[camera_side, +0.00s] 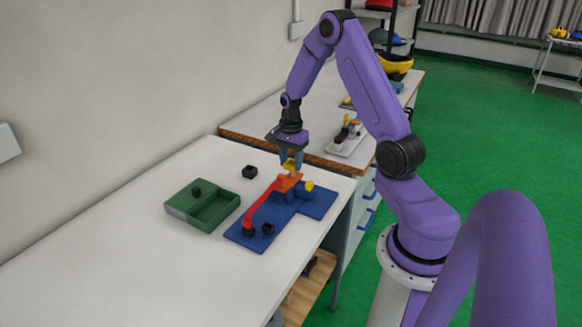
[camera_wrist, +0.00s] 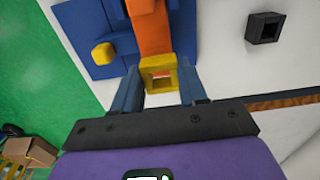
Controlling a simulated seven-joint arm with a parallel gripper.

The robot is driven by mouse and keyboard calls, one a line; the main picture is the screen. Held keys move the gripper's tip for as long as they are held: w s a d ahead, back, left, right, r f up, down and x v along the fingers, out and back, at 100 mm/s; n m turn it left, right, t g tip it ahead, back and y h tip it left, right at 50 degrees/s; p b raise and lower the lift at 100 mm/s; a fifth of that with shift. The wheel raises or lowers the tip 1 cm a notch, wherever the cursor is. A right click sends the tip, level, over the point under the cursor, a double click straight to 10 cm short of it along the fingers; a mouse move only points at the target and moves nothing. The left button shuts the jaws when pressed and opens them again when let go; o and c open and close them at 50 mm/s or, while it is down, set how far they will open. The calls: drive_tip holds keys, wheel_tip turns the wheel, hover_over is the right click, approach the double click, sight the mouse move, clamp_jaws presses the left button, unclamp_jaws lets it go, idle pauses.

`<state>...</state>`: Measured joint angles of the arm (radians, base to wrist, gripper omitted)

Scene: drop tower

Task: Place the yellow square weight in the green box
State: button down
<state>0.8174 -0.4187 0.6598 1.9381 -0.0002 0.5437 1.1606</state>
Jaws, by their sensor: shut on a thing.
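The yellow square weight (camera_side: 290,164) is a small square frame with a hole through it. In the wrist view it (camera_wrist: 158,73) sits between the two blue fingers. My gripper (camera_side: 290,157) is shut on it, pointing down over the top of the orange part (camera_side: 288,182) of the drop tower. I cannot tell whether the weight touches the orange part. The green box (camera_side: 215,212) is an open tray on the table, left of the tower, apart from my gripper. A dark round thing (camera_side: 196,191) shows at its back left.
The tower's blue base (camera_side: 284,222) carries a red sloping part (camera_side: 262,203), a yellow knob (camera_side: 309,186) and dark pieces. A black square weight (camera_side: 249,171) lies on the white table behind the box; it also shows in the wrist view (camera_wrist: 264,28). The table's front left is clear.

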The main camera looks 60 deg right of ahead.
drive_tip(key=s+a+r, duration=0.7)
drive_tip(key=s+r, duration=0.3)
drive_tip(key=s, duration=0.2)
drive_tip(key=w+a+f, duration=0.2)
drive_tip(key=w+a, duration=0.5)
hover_over(214, 213)
drive_tip(key=f, duration=1.2)
drive_tip(key=shift+s+a, duration=0.1)
drive_tip(key=shift+s, duration=0.1)
drive_tip(key=shift+w+f, duration=0.2)
drive_tip(key=shift+f, duration=1.5)
